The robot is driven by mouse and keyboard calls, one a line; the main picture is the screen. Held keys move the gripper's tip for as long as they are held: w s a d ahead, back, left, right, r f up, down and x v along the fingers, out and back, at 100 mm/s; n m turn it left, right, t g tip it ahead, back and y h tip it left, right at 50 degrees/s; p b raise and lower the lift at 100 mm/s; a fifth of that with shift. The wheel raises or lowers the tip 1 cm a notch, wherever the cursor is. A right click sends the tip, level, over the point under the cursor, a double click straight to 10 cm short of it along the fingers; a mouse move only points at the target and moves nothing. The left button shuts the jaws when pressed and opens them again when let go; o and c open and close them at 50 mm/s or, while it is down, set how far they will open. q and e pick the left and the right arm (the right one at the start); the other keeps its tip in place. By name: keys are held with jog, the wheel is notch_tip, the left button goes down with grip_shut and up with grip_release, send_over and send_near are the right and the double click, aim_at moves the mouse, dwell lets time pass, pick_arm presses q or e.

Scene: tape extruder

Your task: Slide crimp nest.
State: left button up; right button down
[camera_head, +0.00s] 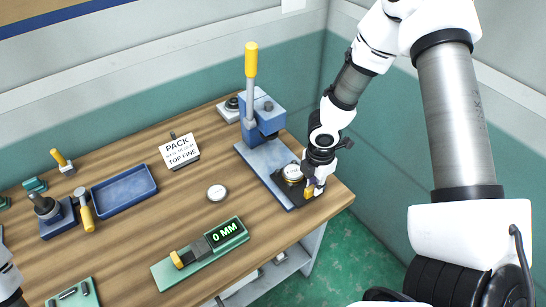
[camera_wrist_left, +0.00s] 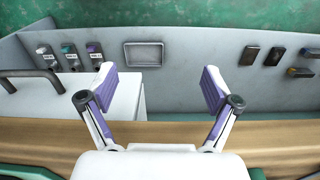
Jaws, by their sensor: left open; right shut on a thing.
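The crimp press (camera_head: 265,113) is blue with a tall yellow-tipped lever, standing at the back right of the bench. Its blue-grey base (camera_head: 262,165) runs toward the front. The dark crimp nest (camera_head: 281,183) is at the front end of this base, away from the press body, with a round pale-topped piece (camera_head: 293,172) on it. My right gripper (camera_head: 313,186) is shut at the nest's front right edge, on its small yellow handle (camera_head: 308,193); its fingers partly hide the grip. My left gripper (camera_wrist_left: 158,88) is open and empty in the left wrist view.
The "PACK" sign (camera_head: 180,151), a blue tray (camera_head: 124,190), a round disc (camera_head: 217,192) and a green gauge reading "0 MM" (camera_head: 205,253) are on the wooden bench. The bench's right edge is close to my right gripper. The middle wood is mostly clear.

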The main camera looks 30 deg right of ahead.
jog(key=shift+s+b, duration=0.65)
jog(key=shift+b, duration=0.1)
jog(key=c, duration=1)
grip_release()
jog(key=shift+c, duration=0.2)
notch_tip(320, 180, up, 8)
jog(key=p, duration=0.7)
jog(key=o, duration=0.6)
jog(key=shift+c, duration=0.2)
